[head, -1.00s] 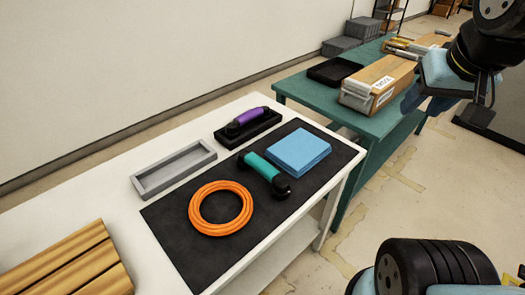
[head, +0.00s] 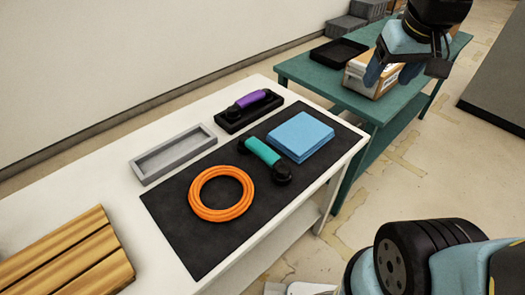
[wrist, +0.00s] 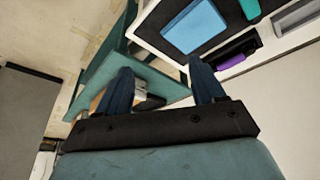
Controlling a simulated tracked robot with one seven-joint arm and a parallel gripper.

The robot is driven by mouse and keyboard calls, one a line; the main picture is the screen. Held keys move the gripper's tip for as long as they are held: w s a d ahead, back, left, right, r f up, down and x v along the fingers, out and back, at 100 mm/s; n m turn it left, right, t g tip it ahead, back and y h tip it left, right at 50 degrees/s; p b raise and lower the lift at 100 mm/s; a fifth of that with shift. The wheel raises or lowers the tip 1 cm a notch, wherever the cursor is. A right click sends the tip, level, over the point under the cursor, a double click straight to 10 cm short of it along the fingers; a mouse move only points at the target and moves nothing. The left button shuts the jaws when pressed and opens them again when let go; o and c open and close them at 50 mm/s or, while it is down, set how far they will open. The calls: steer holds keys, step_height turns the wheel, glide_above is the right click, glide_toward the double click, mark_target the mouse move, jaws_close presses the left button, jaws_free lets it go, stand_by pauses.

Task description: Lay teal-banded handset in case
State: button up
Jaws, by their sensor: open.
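The teal-banded handset (head: 263,152), with black ends, lies on the dark mat between the orange ring and the blue block. It is partly cut off at the top edge of the wrist view (wrist: 250,9). An open grey tray (head: 143,178), which looks like the case, stands empty on the white table left of the mat; part of it shows in the wrist view. My gripper (head: 391,75) is open and empty, high up at the upper right, well away from the handset. Its two fingers (wrist: 163,88) show apart in the wrist view.
A purple-banded handset (head: 250,99) sits in a black holder (head: 233,126). The blue block (head: 301,136) and orange coil (head: 222,213) flank the teal handset. Wooden slats (head: 68,258) lie at front left. A green table (head: 322,88) holds a black tray (head: 338,52) and a box.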

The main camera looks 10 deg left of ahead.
steer(key=w+a+f+n+g, duration=0.1)
steer(key=w+a+f+n, duration=0.1)
steer(key=w+a+f, duration=0.3)
steer(key=w+a+f+n+g, duration=0.1)
steer(key=a+f+n, duration=0.1)
steer(key=a, duration=0.6)
steer(key=n+g, duration=0.2)
steer(key=n, duration=0.1)
glide_above(263, 148)
step_height(263, 148, down, 10)
step_height(263, 148, down, 13)
steer(key=shift+f, duration=0.1)
steer(key=shift+c, duration=0.4)
jaws_close()
